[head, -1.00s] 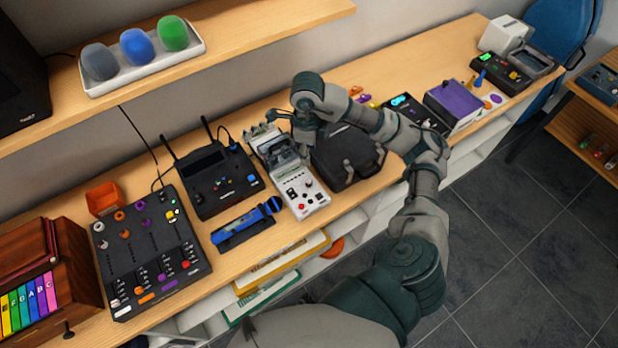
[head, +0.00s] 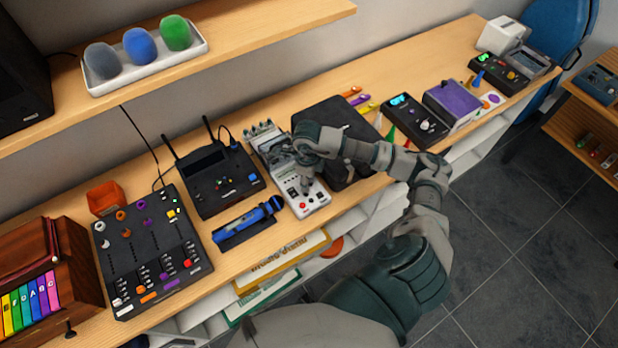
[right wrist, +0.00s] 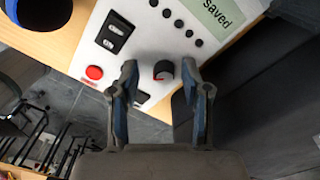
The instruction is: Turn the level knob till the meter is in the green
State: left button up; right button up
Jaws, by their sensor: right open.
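A white instrument (head: 316,201) with a sloped control panel stands near the front edge of the bench in the head view. In the right wrist view its panel (right wrist: 145,50) carries a dark round knob (right wrist: 163,70) with a red and white mark, and a grey-green screen (right wrist: 228,14) reading "saved". My right gripper (right wrist: 159,68) is open, with one finger on each side of the knob in that view; contact cannot be told. No meter with a green zone can be made out. My left gripper is not in view.
The panel also has a red button (right wrist: 94,72), black rocker switches (right wrist: 115,32) and several small black buttons. A blue microphone (head: 248,219) lies left of the instrument, beside a black controller (head: 222,186). A black case (head: 325,115) is behind my right arm.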

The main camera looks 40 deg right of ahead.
jog(key=shift+a, duration=0.1)
jog(key=shift+c, duration=0.2)
jog(key=c, duration=0.8)
jog(key=shift+d+f, duration=0.1)
jog(key=shift+d, duration=0.2)
grip_shut()
jog(key=shift+d+f, duration=0.1)
jog(key=shift+d, duration=0.1)
jog(key=shift+s, duration=0.1)
jog(key=shift+a, duration=0.1)
jog(key=m+b, duration=0.1)
jog(key=m, duration=0.3)
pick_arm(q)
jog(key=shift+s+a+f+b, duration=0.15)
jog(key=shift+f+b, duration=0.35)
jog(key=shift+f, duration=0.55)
pick_arm(e)
jog(key=shift+m, duration=2.4)
